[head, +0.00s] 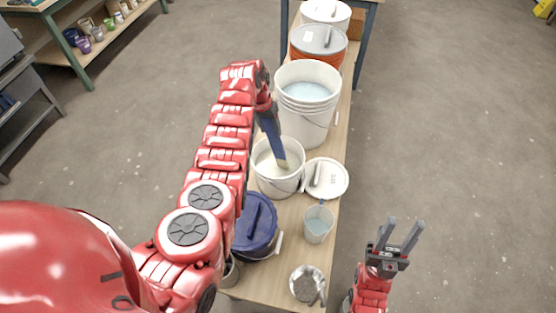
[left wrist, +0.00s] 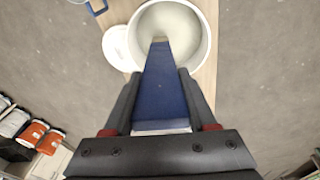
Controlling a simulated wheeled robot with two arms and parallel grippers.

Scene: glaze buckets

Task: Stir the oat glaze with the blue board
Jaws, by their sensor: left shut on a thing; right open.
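A blue board (head: 269,134) is held by my left gripper (head: 264,106) and slants down into a white bucket of pale cream glaze (head: 262,181). The board's lower end is bare and pale and lies inside the bucket's mouth. In the left wrist view the blue board (left wrist: 165,95) runs between the fingers of my left gripper (left wrist: 162,85) to the open bucket (left wrist: 200,42). Whether its tip is under the glaze surface is hard to tell. My right gripper (head: 394,236) is open and empty, right of the table and above the floor.
A larger white bucket of bluish liquid (head: 326,121) stands just behind. A white lid (head: 334,184) lies right of the cream bucket. A clear jug (head: 318,224), a blue-lidded bucket (head: 264,245) and a metal container (head: 306,284) stand nearer. Orange and white lidded buckets (head: 300,52) stand at the far end.

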